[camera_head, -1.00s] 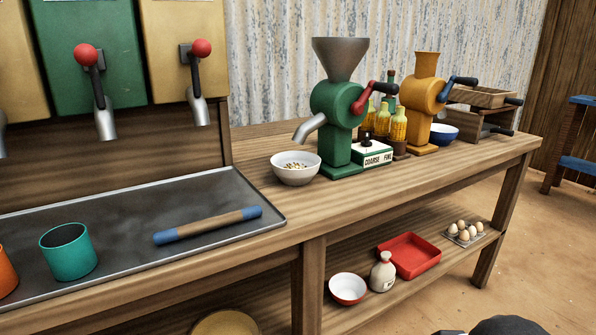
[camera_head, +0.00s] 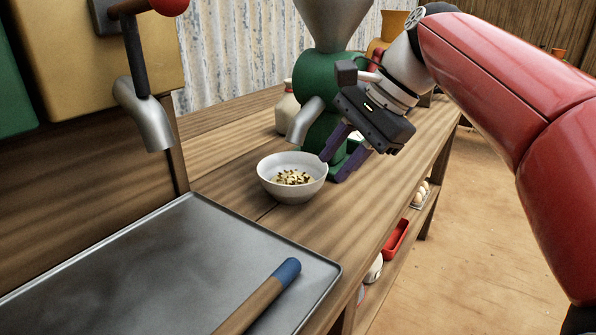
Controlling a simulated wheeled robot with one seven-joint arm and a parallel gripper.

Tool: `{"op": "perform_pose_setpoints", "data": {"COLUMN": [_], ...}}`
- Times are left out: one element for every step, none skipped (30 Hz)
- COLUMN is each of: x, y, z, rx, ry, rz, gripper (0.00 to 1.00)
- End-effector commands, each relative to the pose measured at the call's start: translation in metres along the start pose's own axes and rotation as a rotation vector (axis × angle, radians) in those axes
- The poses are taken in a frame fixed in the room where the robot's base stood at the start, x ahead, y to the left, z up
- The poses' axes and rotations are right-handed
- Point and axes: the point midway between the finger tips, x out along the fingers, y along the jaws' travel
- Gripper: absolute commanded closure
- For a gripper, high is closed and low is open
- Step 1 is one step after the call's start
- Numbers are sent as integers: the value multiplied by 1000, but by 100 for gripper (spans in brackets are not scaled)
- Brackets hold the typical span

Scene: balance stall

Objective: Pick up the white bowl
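The white bowl (camera_head: 292,193) stands upright on the wooden counter, below the spout of the green grinder. It holds a small heap of pale and dark bits. My gripper (camera_head: 331,170) is just right of the bowl, tilted down toward it. Its two purple-grey fingers are apart, with nothing seen between them. The nearer fingertip is close to the bowl's right rim; I cannot tell whether they touch.
The green grinder (camera_head: 321,105) stands right behind the bowl, its spout over the far rim. A metal tray (camera_head: 200,255) with a blue-ended rod (camera_head: 262,295) lies at front left. A tap (camera_head: 143,115) hangs at upper left. The counter right of the tray is clear.

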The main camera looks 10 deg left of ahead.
Motion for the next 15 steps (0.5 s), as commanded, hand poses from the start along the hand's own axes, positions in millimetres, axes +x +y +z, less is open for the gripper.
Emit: {"op": "perform_pose_setpoints", "data": {"x": [4,7,11,15,18,23,26,29,34,38,42,48,53,58,64], "y": [-1,-2,-2,-2,-2,-2,-2,-3,-4,-5,-6,-7,-8,-10,-9], "z": [1,1,2,2,2,2,2,2,3,3,4,4,5,6,5], "rx": [3,4,4,4,4,4,4,3,3,3,3,3,3,2,2], "ry": [-6,-8,-8,-8,-8,-7,-7,-7,-7,-7,-7,-7,-7,-7,-6], "rz": [3,3,3,4,4,3,3,3,3,3,4,4,3,4,3], "gripper": [70,70,70,70,70,70,70,70,70,70,70,70,70,70,70]}}
